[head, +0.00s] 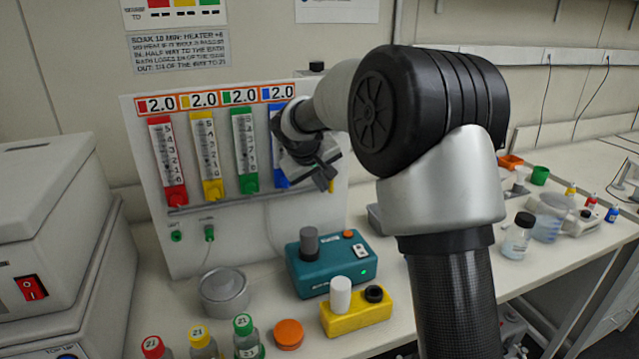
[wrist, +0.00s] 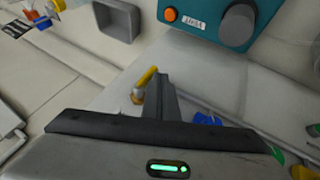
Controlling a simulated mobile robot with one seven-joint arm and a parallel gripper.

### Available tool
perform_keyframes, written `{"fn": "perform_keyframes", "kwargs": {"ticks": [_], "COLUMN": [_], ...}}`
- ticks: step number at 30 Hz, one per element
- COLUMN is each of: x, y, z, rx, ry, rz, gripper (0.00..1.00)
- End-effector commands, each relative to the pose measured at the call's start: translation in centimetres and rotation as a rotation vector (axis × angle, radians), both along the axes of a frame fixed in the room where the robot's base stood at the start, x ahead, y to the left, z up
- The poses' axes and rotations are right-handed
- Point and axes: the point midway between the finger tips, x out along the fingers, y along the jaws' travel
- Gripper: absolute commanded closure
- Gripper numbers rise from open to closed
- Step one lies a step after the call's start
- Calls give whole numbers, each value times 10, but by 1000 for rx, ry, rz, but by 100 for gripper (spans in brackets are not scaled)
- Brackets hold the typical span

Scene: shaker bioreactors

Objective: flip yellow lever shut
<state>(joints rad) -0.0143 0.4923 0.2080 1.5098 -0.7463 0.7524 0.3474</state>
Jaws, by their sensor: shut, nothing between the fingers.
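A small yellow lever (wrist: 146,82) with a rounded end shows in the wrist view, standing out at a slant just left of my fingers. In the head view a small patch of yellow (head: 331,186) shows beside my gripper, probably the same lever, mostly hidden. My gripper (head: 324,178) is shut and empty in front of the lower right of the white panel (head: 265,220). In the wrist view my closed fingers (wrist: 161,82) point up beside the lever; I cannot tell whether they touch it.
The panel carries red, yellow, green and blue flow gauges; my gripper partly covers the blue gauge (head: 277,150). A teal device (head: 330,265) stands below my gripper, with a yellow block (head: 357,318) in front. Capped bottles and a metal dish (head: 225,292) stand nearby.

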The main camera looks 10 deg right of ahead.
Motion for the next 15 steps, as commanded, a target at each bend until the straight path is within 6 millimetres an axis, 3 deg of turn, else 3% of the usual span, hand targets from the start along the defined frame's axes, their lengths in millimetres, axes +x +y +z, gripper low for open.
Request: {"fn": "perform_keyframes", "kwargs": {"ticks": [15], "x": [0], "y": [0], "z": [-4], "rx": [-65], "ry": [-12], "rz": [0], "gripper": [100]}}
